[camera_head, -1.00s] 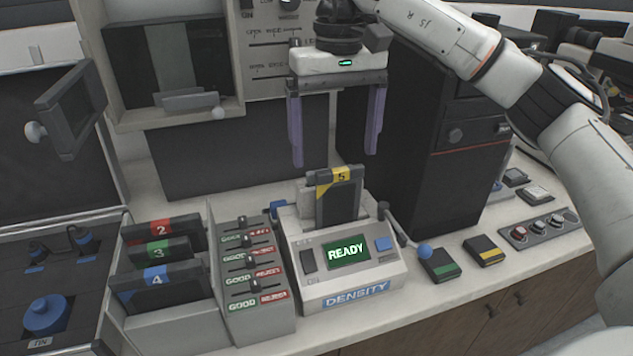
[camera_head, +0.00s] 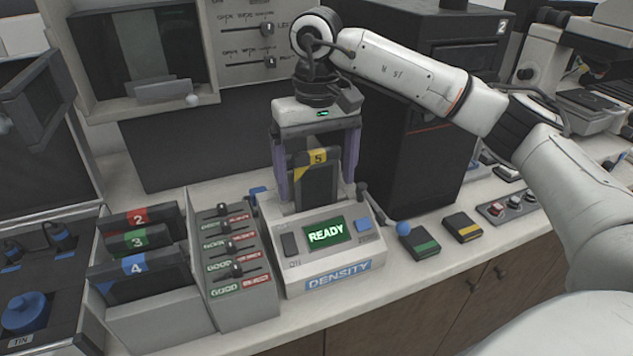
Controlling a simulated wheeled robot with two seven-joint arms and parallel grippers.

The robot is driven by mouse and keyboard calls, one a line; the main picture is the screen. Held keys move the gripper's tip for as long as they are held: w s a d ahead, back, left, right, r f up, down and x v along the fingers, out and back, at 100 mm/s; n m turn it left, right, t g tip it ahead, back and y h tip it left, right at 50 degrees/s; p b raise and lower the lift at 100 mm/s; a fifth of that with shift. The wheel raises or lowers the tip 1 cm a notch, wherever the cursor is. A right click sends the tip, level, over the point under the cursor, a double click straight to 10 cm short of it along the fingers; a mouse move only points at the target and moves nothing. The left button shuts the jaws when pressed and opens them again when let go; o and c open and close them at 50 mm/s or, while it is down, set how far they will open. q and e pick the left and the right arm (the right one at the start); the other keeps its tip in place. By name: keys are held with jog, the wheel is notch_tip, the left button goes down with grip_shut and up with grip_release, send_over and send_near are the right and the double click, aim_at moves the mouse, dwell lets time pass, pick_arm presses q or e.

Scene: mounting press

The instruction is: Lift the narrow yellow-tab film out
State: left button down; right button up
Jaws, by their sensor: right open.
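The narrow film (camera_head: 317,184) has a dark frame and a yellow tab marked 5. It stands upright in the slot of the density unit (camera_head: 335,275), whose green screen reads READY. My right gripper (camera_head: 317,188) comes down from above with its two purple fingers spread, one at each side of the film. The fingers look apart from the film, though their tips are partly hidden behind the unit. My left gripper is not in view.
A rack with films marked 2 (camera_head: 140,219), 3 (camera_head: 138,240) and 4 (camera_head: 138,267) stands to the left. A slider panel (camera_head: 235,262) sits between rack and unit. A black cabinet (camera_head: 425,130) stands close behind right. A blue-knobbed lever (camera_head: 403,228) is at the unit's right.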

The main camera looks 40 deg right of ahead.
jog(key=c, duration=1.5)
notch_tip(320, 180, up, 10)
jog(key=shift+r+p, duration=0.1)
jog(key=shift+p, duration=0.4)
